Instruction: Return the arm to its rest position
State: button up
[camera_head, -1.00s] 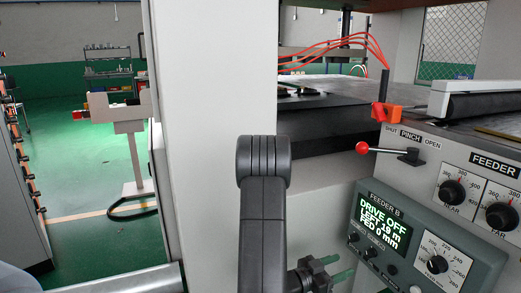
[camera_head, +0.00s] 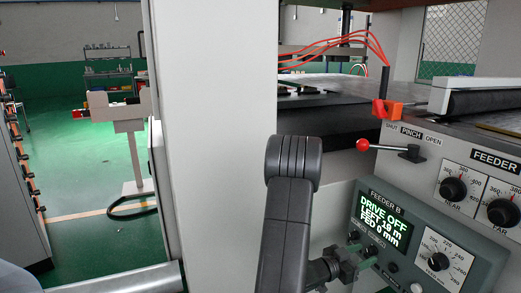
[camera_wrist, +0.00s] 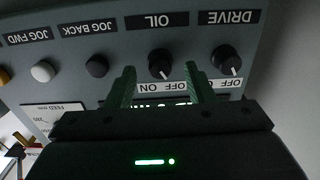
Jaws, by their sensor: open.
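My gripper (camera_head: 360,258) is in front of the Feeder B control box (camera_head: 372,192), low in the head view. Its two green fingers are apart with nothing held between them. In the wrist view, the open gripper (camera_wrist: 160,88) faces the box's panel, which appears upside down. The OIL knob (camera_wrist: 160,63) shows between the fingers, and the DRIVE knob (camera_wrist: 227,60) is right of them. I cannot tell whether the fingers touch the panel. My dark arm link stands bent in the lower middle of the head view. The lit display reads DRIVE OFF.
A large pale machine column (camera_head: 215,150) stands left of my arm. A red-knobbed pinch lever (camera_head: 385,148) is above the box. Black dials (camera_head: 453,190) sit at the right. Open green floor (camera_head: 85,170) lies beyond the column at the left.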

jog(key=shift+x, duration=0.75)
jog(key=shift+a+f+m+b, duration=0.15)
jog(key=shift+m+b, duration=0.7)
jog(key=shift+m, duration=0.25)
jog(key=m+b, duration=0.2)
jog(key=m, duration=0.1)
jog(key=shift+m, duration=0.3)
jog(key=m+b, duration=0.3)
jog(key=m, duration=0.3)
jog(key=p+v, duration=0.1)
jog(key=v, duration=0.7)
jog(key=shift+s+a, duration=0.1)
jog(key=shift+a, duration=0.05)
jog(key=shift+r, duration=0.25)
